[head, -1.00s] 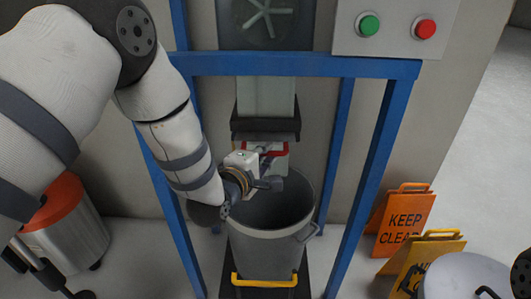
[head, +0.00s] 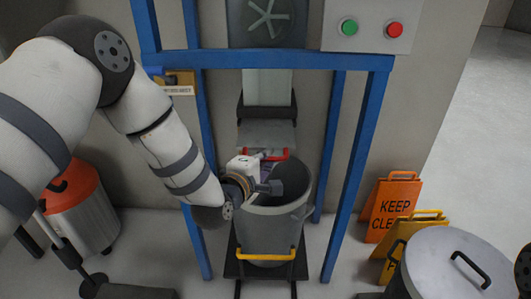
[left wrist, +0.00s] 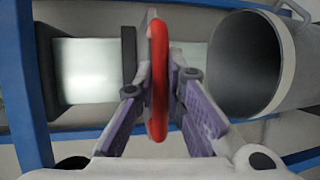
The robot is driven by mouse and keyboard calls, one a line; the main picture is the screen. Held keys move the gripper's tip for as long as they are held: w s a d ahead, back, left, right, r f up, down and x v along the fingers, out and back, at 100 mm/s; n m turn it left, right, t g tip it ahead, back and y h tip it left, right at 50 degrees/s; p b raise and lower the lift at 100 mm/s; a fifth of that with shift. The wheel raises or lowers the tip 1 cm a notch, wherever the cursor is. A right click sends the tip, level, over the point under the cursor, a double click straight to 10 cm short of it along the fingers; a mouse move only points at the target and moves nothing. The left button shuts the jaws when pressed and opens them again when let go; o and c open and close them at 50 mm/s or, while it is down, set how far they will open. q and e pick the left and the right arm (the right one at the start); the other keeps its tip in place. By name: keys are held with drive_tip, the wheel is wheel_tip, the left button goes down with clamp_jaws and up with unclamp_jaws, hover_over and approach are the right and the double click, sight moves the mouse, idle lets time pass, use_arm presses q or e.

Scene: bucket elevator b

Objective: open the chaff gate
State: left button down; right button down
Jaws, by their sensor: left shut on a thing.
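The chaff gate shows in the head view as a grey plate (head: 267,134) projecting toward me from the dark flange at the foot of the chute. Its red handle (head: 279,154) is at the plate's near edge. My left gripper (head: 266,171) is at this handle, above the rim of the grey bin. In the left wrist view the red handle (left wrist: 158,80) stands between the two purple-padded fingers, and my left gripper (left wrist: 160,95) is shut on it. The fingers and wrist hide part of the handle in the head view. My right gripper is not in view.
The grey bin (head: 268,222) with a yellow handle stands below the chute (head: 267,88). Blue frame posts (head: 354,180) flank it. Orange and yellow signs (head: 390,208) and a lidded drum (head: 455,268) stand right; an orange-topped bin (head: 80,205) stands left.

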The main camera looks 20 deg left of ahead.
use_arm(q)
drive_tip(key=shift+w+r, duration=0.1)
drive_tip(key=c, duration=1.7)
unclamp_jaws()
drive_tip(key=shift+o, duration=0.2)
drive_tip(key=v, duration=1.2)
